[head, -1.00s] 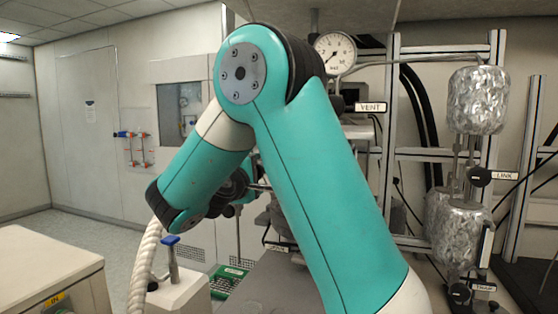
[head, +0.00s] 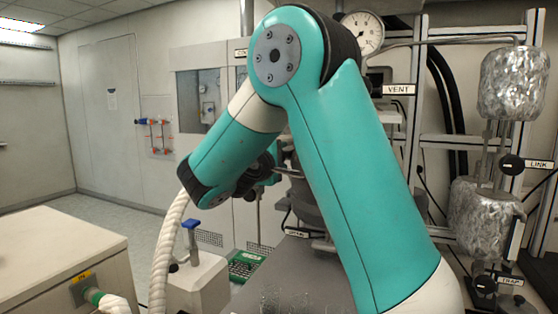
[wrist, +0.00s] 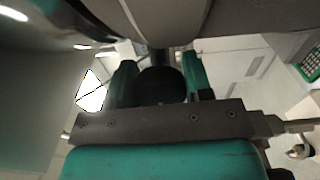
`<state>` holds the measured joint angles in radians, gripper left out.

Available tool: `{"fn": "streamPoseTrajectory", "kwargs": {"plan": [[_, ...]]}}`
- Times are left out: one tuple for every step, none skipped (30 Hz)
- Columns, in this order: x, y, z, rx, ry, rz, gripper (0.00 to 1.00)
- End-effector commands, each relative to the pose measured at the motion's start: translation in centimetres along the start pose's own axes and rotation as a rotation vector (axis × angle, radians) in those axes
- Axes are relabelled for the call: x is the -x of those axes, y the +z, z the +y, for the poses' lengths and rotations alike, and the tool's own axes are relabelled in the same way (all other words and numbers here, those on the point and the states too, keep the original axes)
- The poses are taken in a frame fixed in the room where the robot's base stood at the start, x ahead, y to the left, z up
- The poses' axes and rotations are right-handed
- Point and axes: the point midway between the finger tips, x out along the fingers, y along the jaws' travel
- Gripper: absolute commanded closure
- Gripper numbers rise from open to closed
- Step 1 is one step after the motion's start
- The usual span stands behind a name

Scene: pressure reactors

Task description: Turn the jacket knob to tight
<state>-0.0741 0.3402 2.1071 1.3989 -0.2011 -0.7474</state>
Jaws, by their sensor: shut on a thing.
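In the wrist view, a dark round knob (wrist: 160,88) sits between the two teal fingers of my gripper (wrist: 159,74). The fingers are shut on it from both sides. A grey stem or body lies just beyond it. No label or mark shows on the knob, so its setting cannot be read. In the head view, my gripper (head: 268,172) is mostly hidden behind my teal arm, beside the grey vessel (head: 306,190). The knob cannot be made out there.
A pressure gauge (head: 362,34) and a VENT label (head: 398,90) are behind my arm. Foil-wrapped cylinders (head: 514,83) stand on the frame at right. A white box with a blue handle (head: 191,224) and a green tray (head: 246,266) are at lower left. Open floor lies at far left.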

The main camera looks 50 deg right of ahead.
Motion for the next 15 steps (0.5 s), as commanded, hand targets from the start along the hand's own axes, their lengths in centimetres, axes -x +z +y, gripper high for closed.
{"fn": "streamPoseTrajectory", "kwargs": {"plan": [[-0.03,0.04,-0.4,-0.036,0.003,-0.002,0.77],[-0.04,0.05,-0.36,-0.053,0.003,-0.002,0.77],[-0.05,0.06,-0.25,-0.068,0.002,-0.002,0.77],[-0.06,0.07,-0.15,-0.073,0.002,-0.002,0.77],[-0.07,0.07,-0.06,-0.074,0.002,-0.003,0.77],[-0.08,0.08,0.01,-0.072,0.002,-0.003,0.77],[-0.09,0.09,0.02,-0.072,0.001,-0.003,0.77],[-0.09,0.09,0.01,-0.071,0.001,-0.003,0.77],[-0.1,0.1,0.01,-0.071,0.001,-0.003,0.77],[-0.1,0.11,0.01,-0.071,0.001,-0.003,0.77],[-0.1,0.11,0.01,-0.071,0.001,-0.003,0.52],[-0.11,0.12,0.01,-0.071,0.001,-0.004,0.42],[-0.11,0.12,0.02,-0.071,0.001,-0.004,0.35],[-0.11,0.12,0.02,-0.071,0.001,-0.004,0.29],[-0.1,0.11,0.02,-0.07,0.001,-0.003,0.28]]}}
